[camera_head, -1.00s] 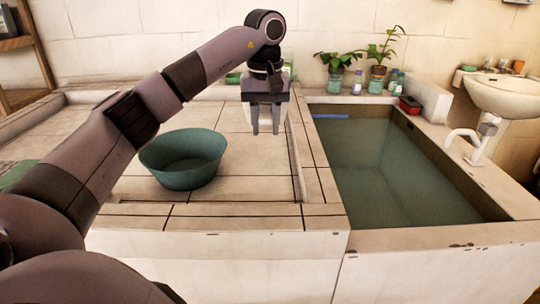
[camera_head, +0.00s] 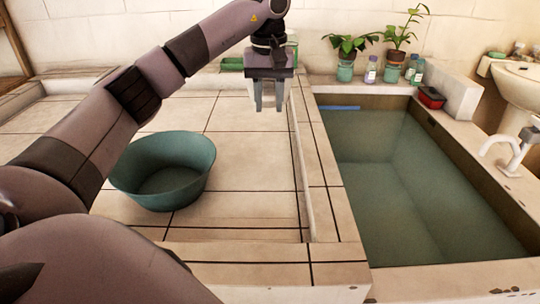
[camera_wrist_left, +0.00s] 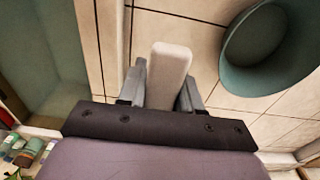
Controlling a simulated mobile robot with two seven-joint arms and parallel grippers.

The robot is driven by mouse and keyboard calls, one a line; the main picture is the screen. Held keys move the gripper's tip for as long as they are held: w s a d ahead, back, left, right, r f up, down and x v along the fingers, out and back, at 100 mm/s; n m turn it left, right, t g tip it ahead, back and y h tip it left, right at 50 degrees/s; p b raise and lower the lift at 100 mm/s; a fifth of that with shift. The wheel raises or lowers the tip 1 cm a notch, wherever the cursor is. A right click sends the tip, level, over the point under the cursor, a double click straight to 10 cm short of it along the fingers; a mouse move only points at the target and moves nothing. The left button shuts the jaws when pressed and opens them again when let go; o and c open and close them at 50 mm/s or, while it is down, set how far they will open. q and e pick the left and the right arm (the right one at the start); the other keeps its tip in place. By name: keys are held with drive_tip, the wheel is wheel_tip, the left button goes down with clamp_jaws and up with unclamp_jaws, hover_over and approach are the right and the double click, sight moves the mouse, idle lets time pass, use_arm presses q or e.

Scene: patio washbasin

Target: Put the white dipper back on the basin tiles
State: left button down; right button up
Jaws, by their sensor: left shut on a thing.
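My left gripper (camera_head: 270,107) hangs fingers-down over the far right part of the tiled basin top (camera_head: 250,160). In the left wrist view, its fingers (camera_wrist_left: 164,92) are shut on a white, blunt-ended piece, seemingly the white dipper (camera_wrist_left: 171,62). The rest of the dipper is hidden, and the fingers mostly cover it in the head view. Tiles lie below the held piece; whether it touches them, I cannot tell. My right gripper is not in view.
A green bowl (camera_head: 165,185) stands on the tiles at left, and shows in the wrist view (camera_wrist_left: 266,50). A raised tiled ledge (camera_head: 322,190) separates the tiles from the water-filled tank (camera_head: 405,190).

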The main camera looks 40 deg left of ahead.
use_arm(q)
drive_tip(key=shift+w+a, duration=0.15)
drive_tip(key=shift+w, duration=0.05)
wheel_tip(320, 180, down, 20)
drive_tip(key=shift+w+r+b, duration=0.1)
drive_tip(key=shift+b, duration=1.15)
drive_tip(key=shift+f, duration=0.25)
drive_tip(key=c, duration=0.8)
unclamp_jaws()
wheel_tip(320, 180, up, 12)
drive_tip(key=shift+r+p, duration=0.2)
drive_tip(key=shift+p, duration=0.45)
